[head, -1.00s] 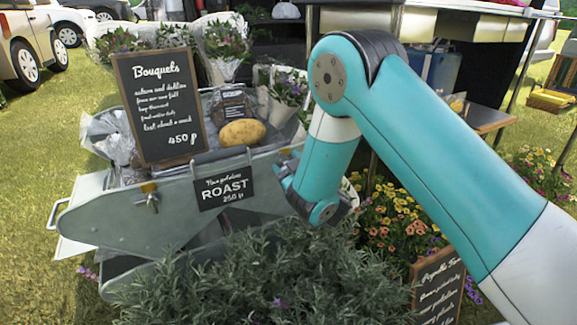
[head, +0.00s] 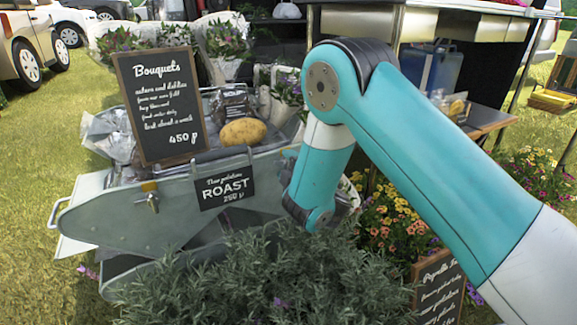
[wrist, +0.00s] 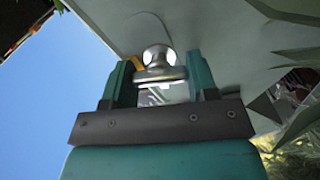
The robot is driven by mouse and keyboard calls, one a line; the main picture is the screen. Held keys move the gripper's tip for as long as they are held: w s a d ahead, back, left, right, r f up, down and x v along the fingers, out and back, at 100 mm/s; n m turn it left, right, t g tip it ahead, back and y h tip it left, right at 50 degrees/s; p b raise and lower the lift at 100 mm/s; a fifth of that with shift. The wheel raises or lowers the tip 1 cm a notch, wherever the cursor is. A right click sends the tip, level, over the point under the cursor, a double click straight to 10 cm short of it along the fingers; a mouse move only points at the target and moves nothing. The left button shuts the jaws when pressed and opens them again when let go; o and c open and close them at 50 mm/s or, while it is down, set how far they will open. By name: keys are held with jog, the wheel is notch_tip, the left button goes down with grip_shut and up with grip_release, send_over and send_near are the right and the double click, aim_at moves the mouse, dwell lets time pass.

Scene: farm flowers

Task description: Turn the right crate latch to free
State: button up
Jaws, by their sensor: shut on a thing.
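The grey metal crate (head: 110,215) stands in the head view with a left latch (head: 151,197), a metal knob with a yellow part, on its front. The right latch is hidden behind my arm there. In the wrist view the right crate latch (wrist: 158,60) is a shiny metal knob with a yellow part beside it, on the pale crate wall. My gripper (wrist: 160,75) has its two teal fingers on either side of the knob and is shut on it. In the head view my gripper (head: 289,168) is mostly hidden behind my wrist, at the crate's right end.
A potato (head: 243,132) and a Bouquets board (head: 160,105) are on the crate. A Roast sign (head: 224,186) hangs on its front. Leafy lavender (head: 290,275) fills the space below my wrist. Flowers (head: 400,215) and another chalkboard (head: 438,290) stand at right.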

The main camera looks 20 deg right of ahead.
jog(key=shift+f+n, duration=0.1)
jog(key=shift+n, duration=1.2)
jog(key=o, duration=0.9)
